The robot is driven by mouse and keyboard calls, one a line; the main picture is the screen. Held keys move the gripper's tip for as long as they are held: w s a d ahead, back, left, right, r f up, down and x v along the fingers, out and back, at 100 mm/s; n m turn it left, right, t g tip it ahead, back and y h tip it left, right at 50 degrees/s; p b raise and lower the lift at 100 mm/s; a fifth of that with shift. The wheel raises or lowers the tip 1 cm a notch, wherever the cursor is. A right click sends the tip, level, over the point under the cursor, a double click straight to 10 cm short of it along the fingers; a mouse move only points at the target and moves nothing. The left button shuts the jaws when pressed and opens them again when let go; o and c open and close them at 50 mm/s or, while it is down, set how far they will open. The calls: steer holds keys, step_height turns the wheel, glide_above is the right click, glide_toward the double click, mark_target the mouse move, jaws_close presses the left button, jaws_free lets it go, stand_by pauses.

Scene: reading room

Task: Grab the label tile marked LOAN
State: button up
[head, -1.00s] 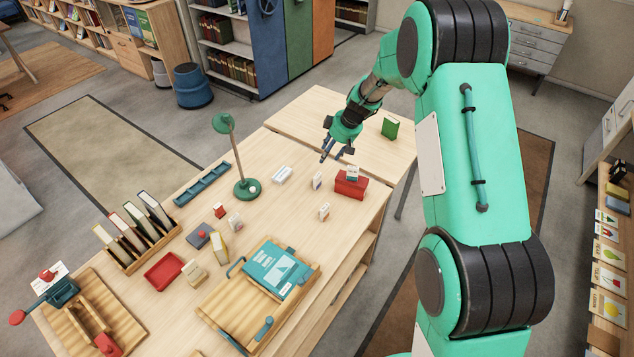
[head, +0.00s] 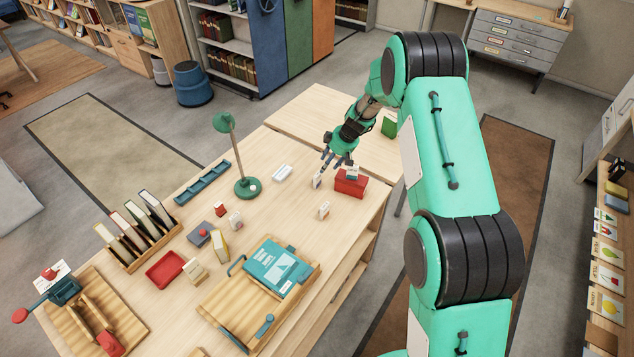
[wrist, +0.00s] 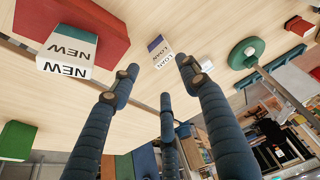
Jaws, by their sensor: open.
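The LOAN tile (wrist: 163,58) is a small white block with a dark blue top part and black lettering. In the wrist view it stands on the table just beyond and between my spread fingertips, apart from them.
A NEW tile (wrist: 68,50) with a green top sits at the red box (head: 349,188), close right of the LOAN tile in the head view. A green lamp (head: 247,187) and a white block (head: 282,172) are to the left.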

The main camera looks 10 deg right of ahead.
mark_target(319, 176)
steer(key=shift+x, duration=4.05)
steer(key=shift+a, duration=0.1)
steer(key=shift+p+x, duration=0.4)
steer(key=shift+x, duration=2.15)
steer(key=c, duration=1)
